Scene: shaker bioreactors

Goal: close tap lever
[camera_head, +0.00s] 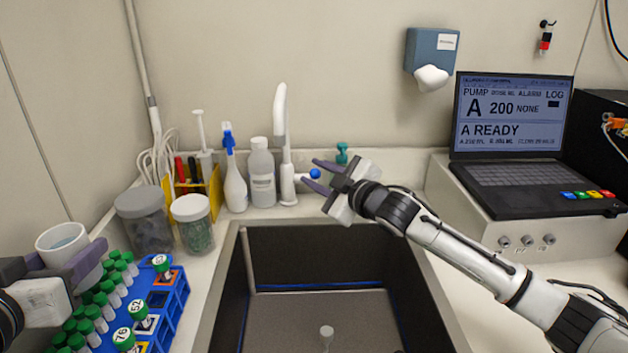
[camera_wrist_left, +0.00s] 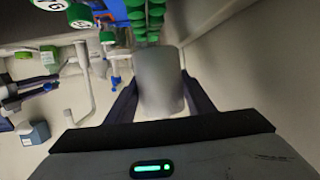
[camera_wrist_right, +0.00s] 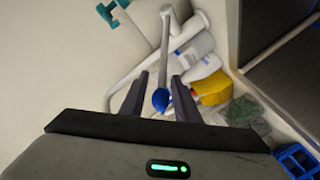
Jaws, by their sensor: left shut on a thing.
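The white tap (camera_head: 281,125) stands behind the sink, its spout tall and curved. Its lever ends in a blue ball (camera_head: 314,174) that points right. My right gripper (camera_head: 319,175) is open with its fingers around the blue ball. In the right wrist view the grey lever (camera_wrist_right: 165,55) and ball (camera_wrist_right: 161,99) lie between the fingers; I cannot tell whether they touch. My left gripper (camera_wrist_left: 160,95) is shut on a white cup (camera_head: 62,240) at the far left, above the counter. The cup's side also shows in the left wrist view (camera_wrist_left: 160,75).
A dark sink (camera_head: 325,270) lies below the tap. Left of the tap stand a white bottle (camera_head: 262,175), a spray bottle (camera_head: 234,185) and jars (camera_head: 193,225). A blue rack (camera_head: 172,315) with green-capped tubes is beside my left gripper. A laptop (camera_head: 510,150) stands at right.

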